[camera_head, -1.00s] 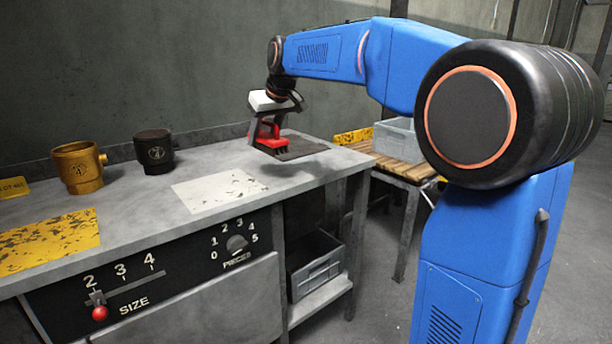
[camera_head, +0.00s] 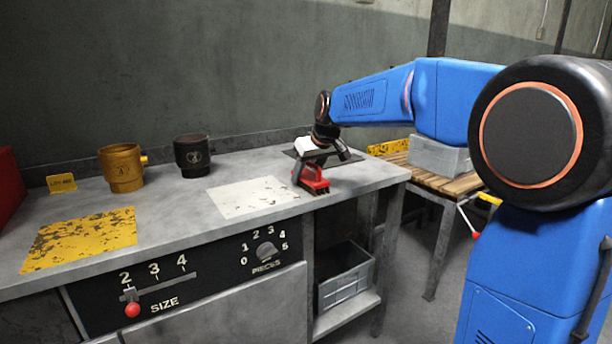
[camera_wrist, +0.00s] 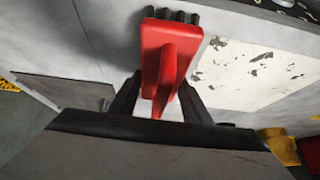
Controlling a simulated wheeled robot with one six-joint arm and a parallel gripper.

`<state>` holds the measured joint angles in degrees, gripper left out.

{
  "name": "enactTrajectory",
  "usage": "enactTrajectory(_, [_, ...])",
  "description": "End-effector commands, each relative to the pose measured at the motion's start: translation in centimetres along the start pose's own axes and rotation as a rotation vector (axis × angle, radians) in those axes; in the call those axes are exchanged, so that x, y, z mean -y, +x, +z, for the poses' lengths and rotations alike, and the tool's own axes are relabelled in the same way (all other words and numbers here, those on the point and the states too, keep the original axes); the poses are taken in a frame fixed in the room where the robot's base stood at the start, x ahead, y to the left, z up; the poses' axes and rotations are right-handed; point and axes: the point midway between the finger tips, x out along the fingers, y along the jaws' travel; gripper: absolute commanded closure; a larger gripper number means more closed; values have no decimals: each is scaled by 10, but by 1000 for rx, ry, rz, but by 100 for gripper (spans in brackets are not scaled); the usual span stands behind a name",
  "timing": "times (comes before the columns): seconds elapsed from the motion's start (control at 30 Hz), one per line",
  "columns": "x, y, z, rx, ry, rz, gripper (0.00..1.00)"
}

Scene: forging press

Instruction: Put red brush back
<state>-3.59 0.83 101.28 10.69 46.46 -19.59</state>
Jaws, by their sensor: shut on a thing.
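The red brush (camera_head: 312,179) is in my gripper (camera_head: 318,166), over the right part of the grey bench top, right of the worn white patch. In the wrist view the red brush (camera_wrist: 168,58) sits between my two dark fingers (camera_wrist: 158,98), with a row of dark bristle tufts at its far end. My gripper is shut on its handle. I cannot tell whether the bristles touch the bench. A dark flat plate (camera_wrist: 65,90) lies on the bench beside the brush; in the head view it is partly hidden behind my gripper.
A white patch (camera_head: 250,197) and a yellow patch (camera_head: 80,240) mark the bench. A yellow mug (camera_head: 121,168) and a black mug (camera_head: 192,156) stand at the back. A grey bin (camera_head: 440,156) rests on a wooden-topped table at right; another (camera_head: 345,275) is on the shelf below.

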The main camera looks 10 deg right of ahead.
Motion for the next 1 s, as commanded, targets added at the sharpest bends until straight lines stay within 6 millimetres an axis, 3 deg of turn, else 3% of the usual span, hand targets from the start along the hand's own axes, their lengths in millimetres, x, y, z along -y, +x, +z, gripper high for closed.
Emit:
enactTrajectory(0.37, [0, 4, 3, 0, 0, 0, 77])
enactTrajectory(0.4, [0, 5, 3, 1, 0, 0, 54])
enactTrajectory(0.47, [0, 4, 3, 0, 0, 0, 40])
enactTrajectory(0.5, [0, 4, 3, 0, 0, 0, 38])
enactTrajectory(0.83, [0, 2, 1, -1, 0, 0, 38])
enactTrajectory(1.0, [0, -16, 1, -2, 0, 0, 38])
